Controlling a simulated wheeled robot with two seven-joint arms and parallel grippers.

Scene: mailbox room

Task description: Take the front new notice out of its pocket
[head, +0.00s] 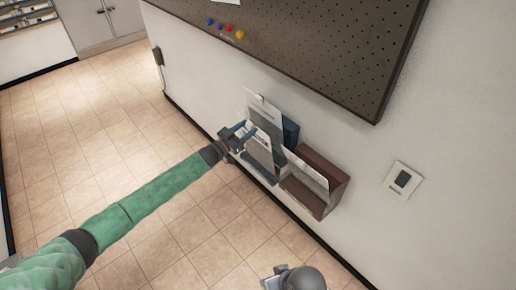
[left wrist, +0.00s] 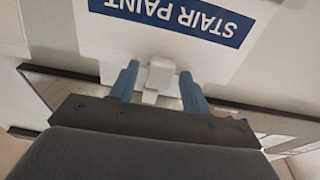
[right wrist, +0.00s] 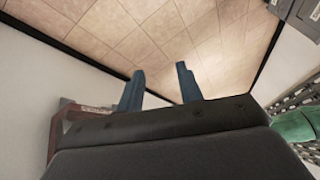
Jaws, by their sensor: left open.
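A grey wall pocket (head: 262,167) hangs on the wall and holds white notices standing upright. A taller white notice (head: 266,109) with a small tab stands at the back; a front notice (head: 262,140) stands lower, partly hidden by my gripper. My left gripper (head: 248,129) is open at the front notice's top. In the left wrist view, a white tab (left wrist: 157,77) lies between its two blue fingers, with gaps visible. Behind it is a white notice (left wrist: 180,45) with a blue "STAIR PAINT" band, upside down. My right gripper (right wrist: 160,80) is open and empty, away from the pocket.
A dark blue item (head: 290,132) stands behind the notices. A brown wall box (head: 325,190) with a white paper hangs right of the pocket. A pegboard (head: 310,40) with coloured pins is above. A wall switch (head: 402,180) is at right. The tiled floor is clear.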

